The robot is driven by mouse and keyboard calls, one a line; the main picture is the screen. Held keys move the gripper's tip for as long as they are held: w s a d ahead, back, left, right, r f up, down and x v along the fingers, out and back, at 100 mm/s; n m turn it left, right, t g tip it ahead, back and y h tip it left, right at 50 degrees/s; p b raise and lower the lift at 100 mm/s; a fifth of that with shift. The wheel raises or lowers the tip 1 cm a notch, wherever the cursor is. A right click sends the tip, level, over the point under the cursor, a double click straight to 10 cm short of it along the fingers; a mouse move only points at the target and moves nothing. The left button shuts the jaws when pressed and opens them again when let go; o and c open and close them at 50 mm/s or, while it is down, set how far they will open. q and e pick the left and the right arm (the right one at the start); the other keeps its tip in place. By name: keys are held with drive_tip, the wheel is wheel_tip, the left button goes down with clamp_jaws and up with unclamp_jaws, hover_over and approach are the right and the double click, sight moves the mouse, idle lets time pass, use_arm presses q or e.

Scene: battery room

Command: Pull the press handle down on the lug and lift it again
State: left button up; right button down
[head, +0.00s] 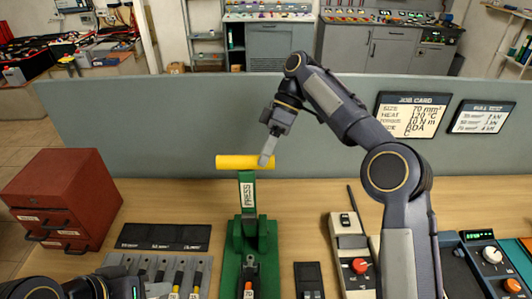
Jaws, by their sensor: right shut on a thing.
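The green press (247,235) stands on the wooden bench in the middle, marked PRESS on its upright arm. Its yellow handle (235,162) is a horizontal bar at the top of that arm, in a raised position. My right gripper (267,158) is shut on the right end of the handle, reaching down from above. A dark and orange piece (248,275) sits at the foot of the press; I cannot clearly make out the lug there. My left gripper (150,290) is low at the bottom left edge, partly cut off, and its jaws cannot be read.
A red drawer cabinet (62,200) stands at the left. A rack of several tools (165,268) and a dark labelled panel (163,237) lie left of the press. Devices with knobs (352,255) stand to the right. A grey partition (140,120) with a job card (413,114) closes off the back.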

use_arm(q)
drive_tip(key=shift+f, duration=0.2)
use_arm(e)
wheel_tip(320, 180, down, 2)
drive_tip(key=shift+w+d+f, duration=0.1)
drive_tip(key=shift+w+d, duration=0.05)
drive_tip(key=c, duration=1.4)
unclamp_jaws()
drive_tip(key=shift+c, duration=0.2)
drive_tip(key=o, duration=0.4)
drive_tip(key=shift+w, duration=0.5)
use_arm(q)
drive_tip(key=shift+w+r, duration=0.1)
drive_tip(key=shift+w, duration=0.15)
use_arm(e)
drive_tip(key=shift+s+r, duration=0.3)
